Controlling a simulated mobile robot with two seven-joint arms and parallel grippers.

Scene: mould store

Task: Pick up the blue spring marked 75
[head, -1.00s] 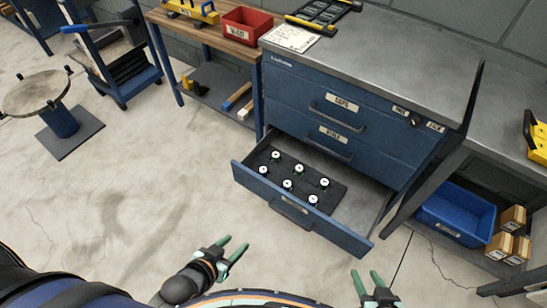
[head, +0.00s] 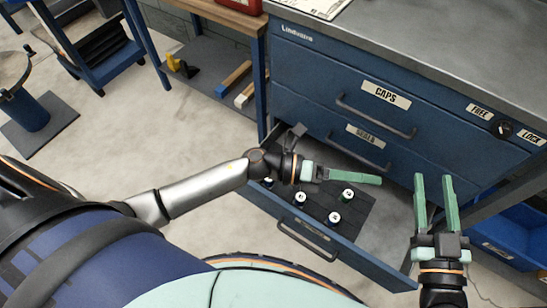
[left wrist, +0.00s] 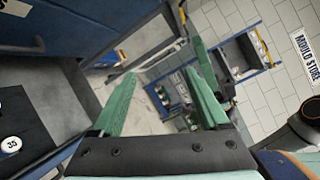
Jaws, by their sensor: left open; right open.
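An open drawer (head: 365,262) holds a dark mat (head: 318,203) with several springs under round white caps, such as one nearer the front (head: 334,217) and one further right (head: 348,194). The cap marks and spring colours are too small to read in the head view, so I cannot tell which is the blue 75. My left gripper (head: 380,180) is open and empty above the mat, fingers pointing right, its arm hiding some springs. The left wrist view shows one cap (left wrist: 11,144), its mark unclear, left of the fingers. My right gripper (head: 434,180) is open and empty right of the drawer.
Shut drawers labelled CAPS (head: 385,94) and SEALS stand just above the open one, with protruding handles. A blue bin (head: 510,232) is at the right. A wooden-topped bench (head: 225,15) stands at the back left.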

